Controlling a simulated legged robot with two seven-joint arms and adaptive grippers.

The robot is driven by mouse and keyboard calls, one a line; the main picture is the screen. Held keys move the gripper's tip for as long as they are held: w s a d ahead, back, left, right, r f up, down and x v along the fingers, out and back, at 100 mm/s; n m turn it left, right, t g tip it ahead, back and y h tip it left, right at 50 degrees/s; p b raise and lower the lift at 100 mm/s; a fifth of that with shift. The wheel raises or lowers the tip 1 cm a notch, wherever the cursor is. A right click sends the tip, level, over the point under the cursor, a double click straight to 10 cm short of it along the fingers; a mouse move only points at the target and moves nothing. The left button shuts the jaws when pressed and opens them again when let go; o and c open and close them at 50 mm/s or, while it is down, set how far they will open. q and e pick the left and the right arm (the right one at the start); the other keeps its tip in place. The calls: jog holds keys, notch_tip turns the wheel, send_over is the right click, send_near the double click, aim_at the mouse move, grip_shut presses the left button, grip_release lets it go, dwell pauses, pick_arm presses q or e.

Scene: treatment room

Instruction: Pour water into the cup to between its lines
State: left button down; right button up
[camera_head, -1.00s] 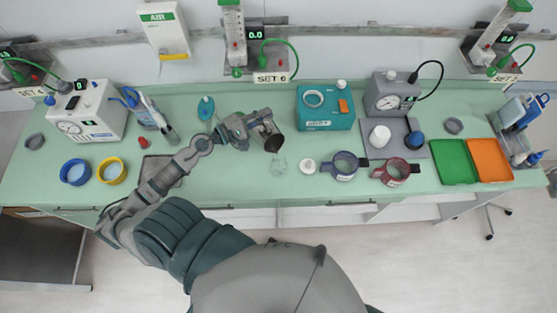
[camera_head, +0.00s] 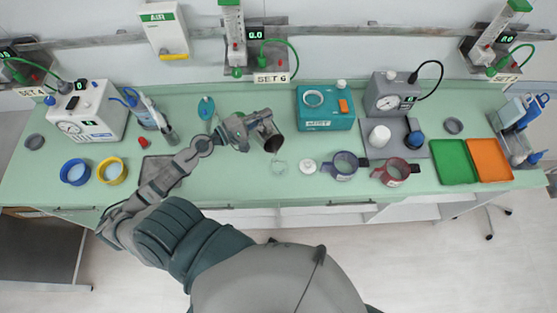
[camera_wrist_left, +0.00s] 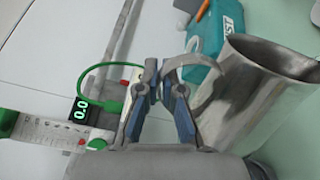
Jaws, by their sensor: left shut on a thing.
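My left gripper (camera_head: 252,125) is shut on the handle of a steel jug (camera_head: 273,142), and holds it over the green bench. In the left wrist view the handle sits between the blue-lined fingers (camera_wrist_left: 159,95), and the jug's shiny body (camera_wrist_left: 245,90) is to the right. In the head view the jug is tilted, its dark mouth facing down the picture. A clear cup (camera_head: 279,167) is just below the mouth in the picture. Its lines and any water in it are too small to make out. My right gripper is not in view.
A white round lid (camera_head: 308,166) and two ring-shaped items, blue (camera_head: 344,165) and dark red (camera_head: 396,171), are to the right of the cup. A teal box (camera_head: 326,124) stands behind. Green (camera_head: 454,163) and orange (camera_head: 489,160) trays are farther right.

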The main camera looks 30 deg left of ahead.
pick_arm(q)
jog(key=shift+d, duration=0.15)
dwell(0.6)
jog(key=shift+w+a+r+n, duration=0.1)
jog(key=shift+w+a+n, duration=0.2)
jog(key=shift+a, duration=0.25)
jog(key=shift+w+a+r+n, duration=0.1)
jog(key=shift+w+a+n, duration=0.15)
jog(key=shift+a, duration=0.3)
jog(key=r+n, duration=0.1)
jog(key=a+r+p, duration=0.1)
jog(key=shift+w+a+r+n, duration=0.25)
jog(key=shift+w+r+n, duration=0.05)
jog(key=shift+w+n, duration=0.1)
jog(key=shift+w+a+f+n+b, duration=0.1)
jog(key=shift+a+f+n+b, duration=0.1)
jog(key=shift+f+n+b, duration=0.25)
jog(key=shift+w+a+f+n, duration=0.25)
jog(key=shift+a+f+n, duration=0.15)
jog(key=shift+n, duration=0.3)
